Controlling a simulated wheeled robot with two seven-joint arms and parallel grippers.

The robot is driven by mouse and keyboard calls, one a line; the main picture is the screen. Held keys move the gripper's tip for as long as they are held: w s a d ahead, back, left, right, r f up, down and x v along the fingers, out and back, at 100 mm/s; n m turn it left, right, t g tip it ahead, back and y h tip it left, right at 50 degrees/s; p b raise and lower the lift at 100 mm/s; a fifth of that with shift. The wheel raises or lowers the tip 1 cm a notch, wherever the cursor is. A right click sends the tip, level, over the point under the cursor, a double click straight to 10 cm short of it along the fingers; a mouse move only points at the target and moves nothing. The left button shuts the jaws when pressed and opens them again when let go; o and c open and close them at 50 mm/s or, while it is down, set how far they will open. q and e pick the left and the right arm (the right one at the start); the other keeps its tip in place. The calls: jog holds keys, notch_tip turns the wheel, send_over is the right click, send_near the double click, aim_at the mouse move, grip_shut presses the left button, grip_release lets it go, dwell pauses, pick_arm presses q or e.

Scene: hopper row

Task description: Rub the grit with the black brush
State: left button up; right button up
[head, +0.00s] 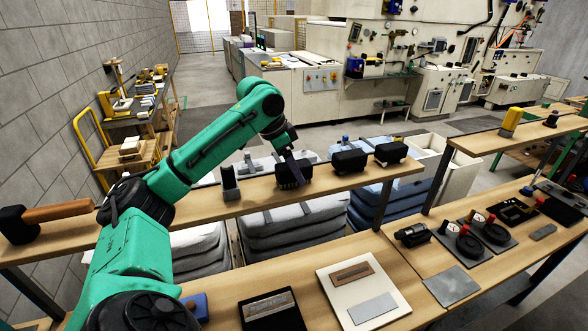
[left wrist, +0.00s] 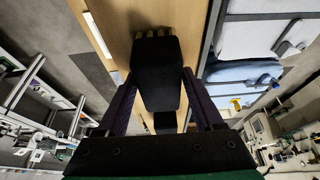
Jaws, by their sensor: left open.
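My left gripper (head: 292,166) is over the upper wooden shelf, its fingers open. A black brush-like block (head: 288,177) sits on the shelf at the fingertips, partly hidden by the gripper. In the left wrist view a black block (left wrist: 156,75) with pale tan bristle-like tufts at one end lies between the spread fingers (left wrist: 158,82); I cannot tell whether they touch it. Similar black blocks (head: 349,161) (head: 390,153) stand further right. No grit is clearly recognisable; a pale board (head: 335,293) below carries a brown strip (head: 351,274) and a grey plate (head: 372,309). My right gripper is not in view.
A grey-and-black block (head: 229,181) stands left of the gripper, and a wooden-handled mallet (head: 60,212) lies at the shelf's left end. A black tray (head: 271,311) is on the lower bench (head: 411,278). Stacked grey bags (head: 291,228) are behind. Bare shelf shows between the blocks.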

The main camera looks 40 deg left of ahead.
pick_arm(q)
jog(key=shift+r, duration=0.1)
jog(key=shift+r, duration=0.55)
grip_shut()
jog(key=shift+r, duration=3.05)
